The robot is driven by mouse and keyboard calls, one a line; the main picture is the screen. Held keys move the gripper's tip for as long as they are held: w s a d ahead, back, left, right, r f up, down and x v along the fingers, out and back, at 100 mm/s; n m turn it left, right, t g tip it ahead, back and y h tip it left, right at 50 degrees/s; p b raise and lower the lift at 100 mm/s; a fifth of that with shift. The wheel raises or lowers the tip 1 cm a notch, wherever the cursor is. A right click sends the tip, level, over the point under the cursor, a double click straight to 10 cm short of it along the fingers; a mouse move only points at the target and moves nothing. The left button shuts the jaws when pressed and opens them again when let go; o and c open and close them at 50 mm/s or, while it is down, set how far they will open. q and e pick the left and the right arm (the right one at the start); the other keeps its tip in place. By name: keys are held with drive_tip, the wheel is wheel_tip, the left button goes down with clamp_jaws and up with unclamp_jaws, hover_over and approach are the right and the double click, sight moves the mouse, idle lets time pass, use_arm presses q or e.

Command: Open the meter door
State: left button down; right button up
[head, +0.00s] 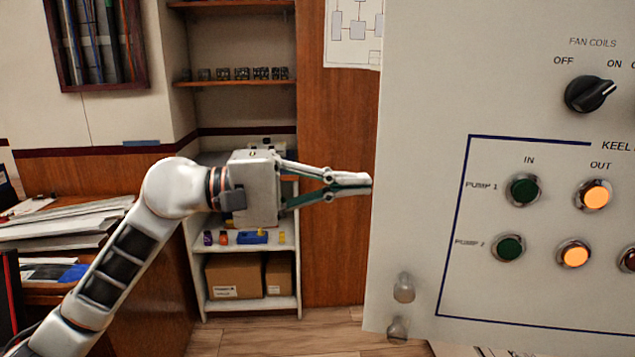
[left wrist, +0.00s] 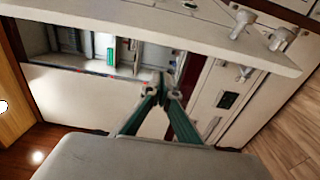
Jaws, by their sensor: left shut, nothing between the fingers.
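A large light-grey panel (head: 420,120) fills the right of the head view, with a rotary knob, lit and dark buttons and two metal knobs (head: 403,288) low by its left edge. Its edge crosses the left wrist view as a slab (left wrist: 150,27), with an open-fronted recess (left wrist: 88,50) holding a green part behind it. I cannot tell which part is the meter door. My left gripper (head: 368,181) is shut and empty, its fingertips at the panel's left edge; contact is unclear. Its fingers also show in the left wrist view (left wrist: 168,90). My right gripper is not in view.
Shelves (head: 230,83) with small items and cardboard boxes (head: 235,276) stand behind my left arm. A cluttered desk (head: 60,235) is at the left. Wooden floor (head: 290,335) shows between the shelves and the panel.

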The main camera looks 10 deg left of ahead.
use_arm(q)
drive_tip(key=s, duration=0.1)
drive_tip(key=s+d, duration=0.1)
drive_tip(key=s, duration=0.1)
drive_tip(key=shift+s+d, duration=0.2)
drive_tip(key=shift+s, duration=0.1)
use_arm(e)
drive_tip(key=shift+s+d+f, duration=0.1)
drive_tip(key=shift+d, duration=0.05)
